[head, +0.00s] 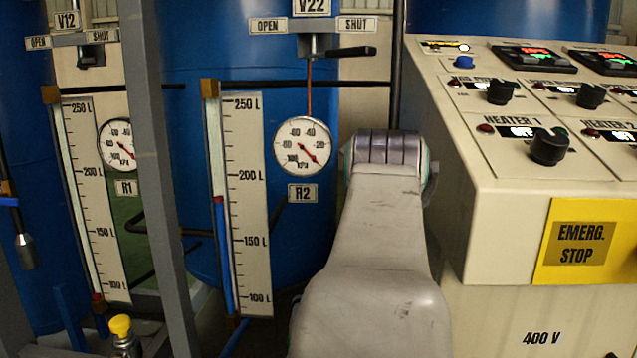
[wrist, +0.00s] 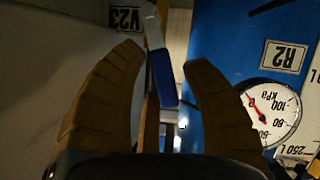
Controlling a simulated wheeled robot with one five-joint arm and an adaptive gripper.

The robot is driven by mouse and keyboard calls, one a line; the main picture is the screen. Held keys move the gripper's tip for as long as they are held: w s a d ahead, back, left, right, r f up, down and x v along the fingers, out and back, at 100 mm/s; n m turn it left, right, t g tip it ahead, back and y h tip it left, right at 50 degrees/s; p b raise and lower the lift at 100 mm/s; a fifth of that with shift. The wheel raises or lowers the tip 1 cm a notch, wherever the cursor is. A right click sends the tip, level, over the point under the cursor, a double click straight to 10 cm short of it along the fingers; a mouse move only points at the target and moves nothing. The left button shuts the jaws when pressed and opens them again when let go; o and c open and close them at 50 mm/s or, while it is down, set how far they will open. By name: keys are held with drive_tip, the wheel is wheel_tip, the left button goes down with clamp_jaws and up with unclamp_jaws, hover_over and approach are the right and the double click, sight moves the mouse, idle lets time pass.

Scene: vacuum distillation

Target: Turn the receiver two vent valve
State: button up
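In the wrist view, which is upside down, my gripper (wrist: 164,56) is open. Its two brown fingers stand apart on either side of a blue handle (wrist: 163,80) with a pale end. I cannot tell whether either finger touches it. A V23 tag (wrist: 124,19) is beside the handle. In the head view my arm hides the gripper and this handle. Receiver two is a blue tank (head: 188,150) tagged R2 (head: 302,193). Its V22 valve has a black lever (head: 350,51) pointing right, under the SHUT sign (head: 356,25). No tag reads vent.
The R2 gauge (head: 303,145) and level scale (head: 246,200) are left of my arm. A cream control panel (head: 480,210) with knobs and an EMERG. STOP sign (head: 582,243) stands close on the right. A grey post (head: 152,180) rises at left, before R1 (head: 126,188).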

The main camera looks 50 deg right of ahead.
drive_tip(key=shift+o, duration=0.9)
drive_tip(key=v, duration=0.7)
drive_tip(key=shift+a, duration=0.25)
drive_tip(key=shift+s, duration=0.15)
drive_tip(key=shift+c, duration=0.5)
